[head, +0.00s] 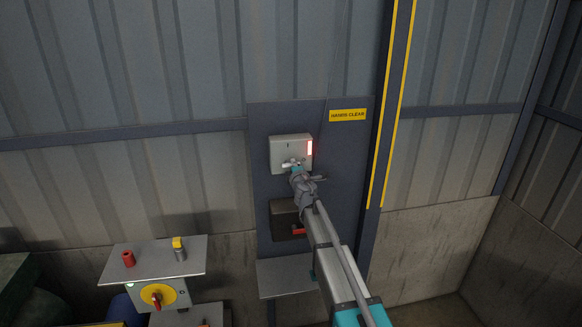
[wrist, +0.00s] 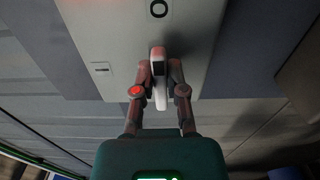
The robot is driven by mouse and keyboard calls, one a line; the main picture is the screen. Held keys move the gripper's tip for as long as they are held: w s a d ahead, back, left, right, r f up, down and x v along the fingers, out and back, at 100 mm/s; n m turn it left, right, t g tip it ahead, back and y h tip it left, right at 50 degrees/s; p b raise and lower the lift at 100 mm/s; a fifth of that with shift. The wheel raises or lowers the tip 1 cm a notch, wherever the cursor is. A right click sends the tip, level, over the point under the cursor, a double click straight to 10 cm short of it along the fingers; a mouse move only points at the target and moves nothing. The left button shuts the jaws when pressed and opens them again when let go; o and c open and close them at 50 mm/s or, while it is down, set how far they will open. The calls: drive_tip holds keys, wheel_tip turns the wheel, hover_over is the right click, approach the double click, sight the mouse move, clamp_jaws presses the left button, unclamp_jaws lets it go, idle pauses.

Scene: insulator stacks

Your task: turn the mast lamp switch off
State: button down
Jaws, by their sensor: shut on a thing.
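The switch box (head: 283,146) is a pale grey box on a dark wall panel, marked "I" near its top in the head view. A light strip (head: 309,148) on its right edge glows whitish red. The white switch handle (wrist: 159,90) stands out from the box face in the wrist view, where an "O" mark (wrist: 159,8) shows at the top. My gripper (wrist: 161,72) has its two fingers on either side of the handle, shut on it. In the head view my gripper (head: 292,164) is at the box's lower part and hides most of the handle.
A yellow sign (head: 347,115) is at the panel's upper right. A dark box (head: 284,222) with a red part sits below the switch box, above a grey shelf (head: 285,279).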

drive_tip(key=shift+a+m, duration=0.25)
drive_tip(key=shift+m, duration=0.05)
drive_tip(key=c, duration=1)
unclamp_jaws()
drive_tip(key=o, duration=0.3)
drive_tip(key=shift+w+a, duration=0.1)
drive_tip(key=shift+a, duration=0.05)
drive_tip(key=shift+d, duration=0.2)
drive_tip(key=v, duration=1.2)
drive_tip(key=shift+d, duration=0.1)
